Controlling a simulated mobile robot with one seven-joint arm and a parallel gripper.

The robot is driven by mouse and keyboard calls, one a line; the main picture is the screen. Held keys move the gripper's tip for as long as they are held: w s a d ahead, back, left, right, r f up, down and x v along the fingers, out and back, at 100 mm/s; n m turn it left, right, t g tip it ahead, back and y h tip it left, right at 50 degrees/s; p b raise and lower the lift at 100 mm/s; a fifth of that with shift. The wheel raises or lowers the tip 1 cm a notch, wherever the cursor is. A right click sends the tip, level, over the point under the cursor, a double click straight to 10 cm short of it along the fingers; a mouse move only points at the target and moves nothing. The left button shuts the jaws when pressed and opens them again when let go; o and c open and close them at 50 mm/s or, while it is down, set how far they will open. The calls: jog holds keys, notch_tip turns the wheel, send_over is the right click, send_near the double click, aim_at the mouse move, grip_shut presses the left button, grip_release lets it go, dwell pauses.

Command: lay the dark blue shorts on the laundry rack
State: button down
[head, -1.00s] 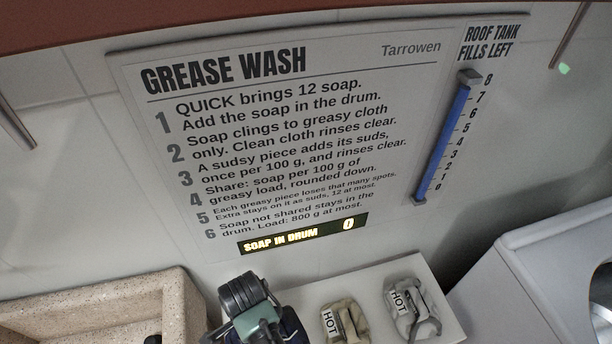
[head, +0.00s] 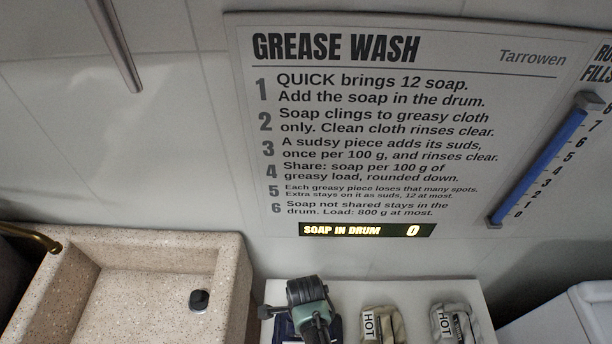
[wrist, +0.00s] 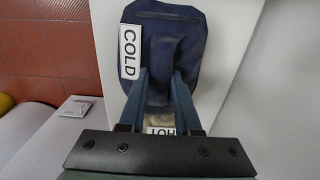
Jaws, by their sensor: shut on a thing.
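The dark blue shorts (wrist: 190,30) lie bunched on a white surface in the wrist view, with a white COLD tag on their left side. My gripper (wrist: 162,78) is shut on a raised fold in their middle. In the head view a little of the shorts (head: 285,328) shows at the bottom edge, and my arm covers the rest. I cannot make out a laundry rack in either view.
A speckled stone basin (head: 240,270) stands left. The wash sign (head: 420,135) hangs behind.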

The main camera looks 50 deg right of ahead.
jog(key=shift+f, duration=0.8)
jog(key=shift+f, duration=0.2)
jog(key=c, duration=0.6)
grip_release()
notch_tip(320, 180, up, 12)
jog(key=p, duration=0.2)
jog(key=shift+r, duration=0.15)
